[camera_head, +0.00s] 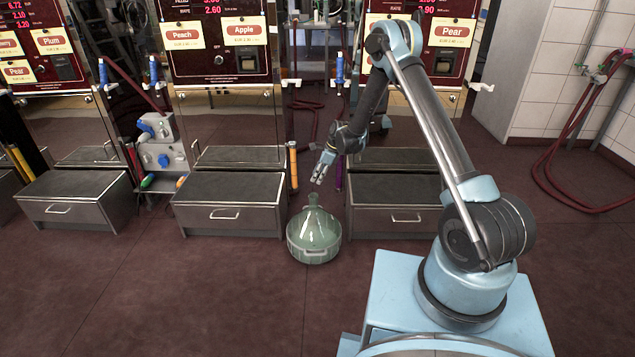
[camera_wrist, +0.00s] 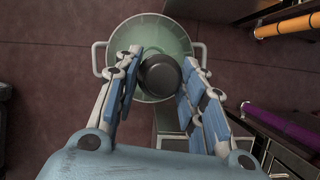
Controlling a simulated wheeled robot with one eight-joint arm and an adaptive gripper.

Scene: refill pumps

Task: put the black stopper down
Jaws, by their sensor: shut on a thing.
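The black stopper (camera_wrist: 160,77) is a dark round piece held between the two blue-padded fingers of my gripper (camera_wrist: 166,62) in the wrist view. In the head view my gripper (camera_head: 319,178) points down just above the neck of a green glass bottle (camera_head: 313,228), and I cannot make out the stopper there. The bottle stands upright on the floor in a pale holder with two side handles. In the wrist view the bottle (camera_wrist: 150,38) is below and behind the stopper, which hides its mouth. I cannot tell whether the stopper touches the neck.
Grey drawer boxes (camera_head: 229,205) and (camera_head: 393,207) stand either side of the bottle, in front of red pump panels. An orange tube (camera_head: 293,165) and a purple tube (camera_head: 339,172) stand close behind it. The brown floor (camera_head: 200,300) in front is clear.

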